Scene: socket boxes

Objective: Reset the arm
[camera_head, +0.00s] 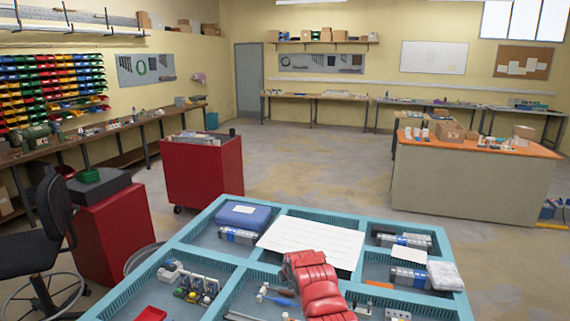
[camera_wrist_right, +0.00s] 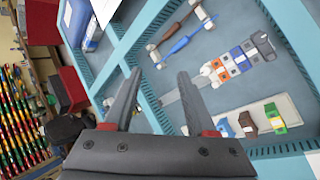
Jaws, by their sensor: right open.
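My right gripper (camera_wrist_right: 159,72) shows in the right wrist view with its two dark fingers apart and nothing held between them. It is over the blue compartment tray, and the height of the gap is hard to judge. In the head view my red arm reaches in from the bottom middle over the tray (camera_head: 178,245); its gripper cannot be made out there. My left gripper is in neither view.
The tray holds a blue case (camera_head: 243,216), a white sheet (camera_head: 312,243), grey modules (camera_head: 410,277) and a white bag (camera_head: 444,276). Blue and brown-handled tools (camera_wrist_right: 185,38) lie near the fingers. Red cabinets (camera_head: 203,172) stand left; an orange-topped bench (camera_head: 475,185) stands right.

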